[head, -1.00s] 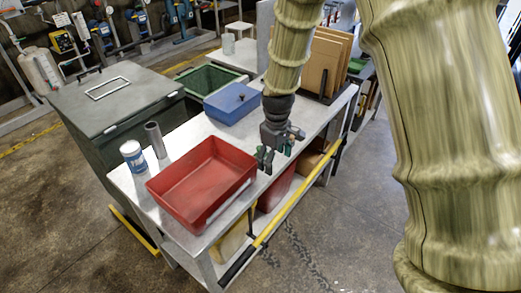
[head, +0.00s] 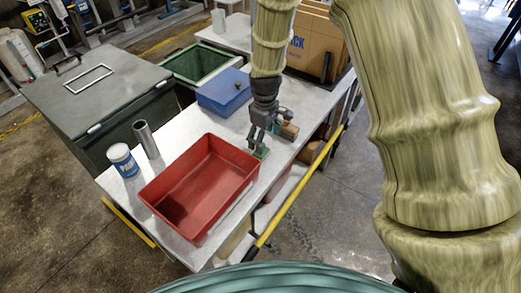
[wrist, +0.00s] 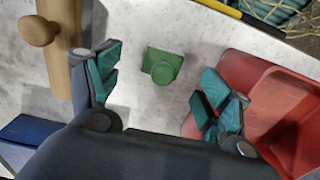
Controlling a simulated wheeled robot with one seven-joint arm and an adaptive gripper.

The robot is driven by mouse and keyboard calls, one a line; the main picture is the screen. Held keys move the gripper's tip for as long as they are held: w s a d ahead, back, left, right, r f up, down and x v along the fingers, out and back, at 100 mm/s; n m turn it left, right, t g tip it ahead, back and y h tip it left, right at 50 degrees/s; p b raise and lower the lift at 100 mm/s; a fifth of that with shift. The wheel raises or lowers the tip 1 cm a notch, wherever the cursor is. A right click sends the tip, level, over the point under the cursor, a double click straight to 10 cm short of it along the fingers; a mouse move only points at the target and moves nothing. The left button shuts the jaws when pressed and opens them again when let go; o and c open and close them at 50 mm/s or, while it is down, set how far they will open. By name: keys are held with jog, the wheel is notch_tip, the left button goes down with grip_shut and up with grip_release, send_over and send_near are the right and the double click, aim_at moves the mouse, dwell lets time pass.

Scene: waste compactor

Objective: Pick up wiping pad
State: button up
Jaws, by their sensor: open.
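The wiping pad appears to be the small green block (head: 263,153) with a raised green grip on top, lying on the grey metal table (head: 208,134). In the wrist view the green pad (wrist: 160,66) lies flat between and beyond my spread fingers. My gripper (head: 261,143) points down above the table, close to the pad. In the wrist view my gripper (wrist: 156,80) is open and empty, with teal fingertips either side of the pad and bare table around it. In the head view my fingers partly cover the pad.
A red tray (head: 165,184) stands close beside the pad. A wooden block with a knob (wrist: 62,70) lies on the other side. A blue box (head: 224,96), a metal cylinder (head: 146,138) and a white-and-blue tub (head: 123,160) share the table. A yellow rail (head: 290,203) runs along its edge.

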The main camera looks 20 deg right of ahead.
jog(key=shift+w+f, duration=0.15)
jog(key=shift+f, duration=0.4)
jog(key=shift+s+a+f, duration=0.1)
jog(key=shift+s, duration=0.1)
jog(key=f, duration=0.1)
jog(key=f+p, duration=0.2)
jog(key=shift+w+a, duration=0.25)
jog(key=shift+a, duration=0.15)
jog(key=shift+f+p, duration=0.4)
jog(key=shift+f, duration=0.65)
jog(key=c, duration=1.2)
jog(key=shift+r, duration=0.1)
